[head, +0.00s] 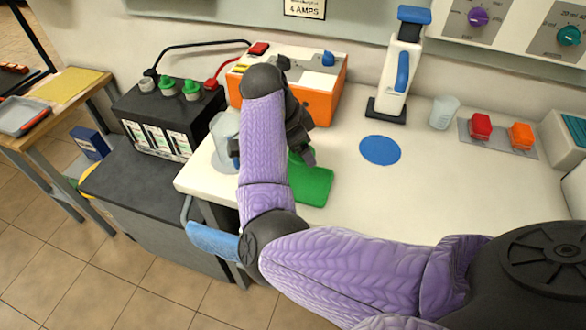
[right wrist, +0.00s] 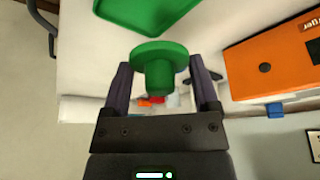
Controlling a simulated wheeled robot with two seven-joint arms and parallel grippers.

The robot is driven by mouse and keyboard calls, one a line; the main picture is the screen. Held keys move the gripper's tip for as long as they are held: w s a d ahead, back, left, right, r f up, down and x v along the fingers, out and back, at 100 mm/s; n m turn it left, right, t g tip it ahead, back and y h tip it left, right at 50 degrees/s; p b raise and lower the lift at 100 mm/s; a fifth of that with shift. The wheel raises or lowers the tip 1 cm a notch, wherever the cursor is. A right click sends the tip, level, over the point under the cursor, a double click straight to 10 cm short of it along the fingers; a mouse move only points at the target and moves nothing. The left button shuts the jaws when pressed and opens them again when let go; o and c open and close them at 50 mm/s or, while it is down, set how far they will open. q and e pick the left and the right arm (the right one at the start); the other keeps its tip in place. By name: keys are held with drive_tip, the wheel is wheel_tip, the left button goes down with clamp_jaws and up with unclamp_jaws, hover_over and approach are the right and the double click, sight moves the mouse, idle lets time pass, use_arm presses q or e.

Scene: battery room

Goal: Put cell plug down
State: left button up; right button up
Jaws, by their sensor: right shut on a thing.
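My right gripper (head: 302,148) is over the near left part of the white bench, by the green tray (head: 312,182). In the right wrist view, my right gripper (right wrist: 160,82) is shut on a green cell plug (right wrist: 160,54), with a wide round head and narrower stem between the fingers. The green tray also shows in the right wrist view (right wrist: 140,12), beyond the plug. Two green plugs (head: 168,86) (head: 191,88) sit on top of the black battery (head: 140,115) at left. My left gripper is not in view.
An orange charger (head: 318,100) stands behind my gripper, with red and black leads to the battery. A clear jug (head: 222,130) is left of my forearm. A blue disc (head: 380,150), a white stand (head: 398,75) and a beaker (head: 444,112) are to the right.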

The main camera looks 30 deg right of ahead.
sight(306, 181)
wheel_tip(306, 181, down, 8)
drive_tip(key=shift+s+r+b, duration=0.1)
drive_tip(key=shift+s+b, duration=0.05)
drive_tip(key=shift+b, duration=1.1)
drive_tip(key=shift+r, duration=0.1)
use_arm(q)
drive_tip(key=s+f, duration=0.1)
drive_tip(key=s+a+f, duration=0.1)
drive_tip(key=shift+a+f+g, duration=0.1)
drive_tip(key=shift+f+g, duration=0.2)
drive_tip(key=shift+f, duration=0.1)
use_arm(e)
drive_tip(key=o, duration=1.1)
drive_tip(key=shift+c, duration=0.2)
drive_tip(key=shift+r, duration=0.2)
drive_tip(key=p+v, duration=0.4)
drive_tip(key=v, duration=0.7)
drive_tip(key=shift+r, duration=0.25)
drive_tip(key=shift+a+r, duration=0.15)
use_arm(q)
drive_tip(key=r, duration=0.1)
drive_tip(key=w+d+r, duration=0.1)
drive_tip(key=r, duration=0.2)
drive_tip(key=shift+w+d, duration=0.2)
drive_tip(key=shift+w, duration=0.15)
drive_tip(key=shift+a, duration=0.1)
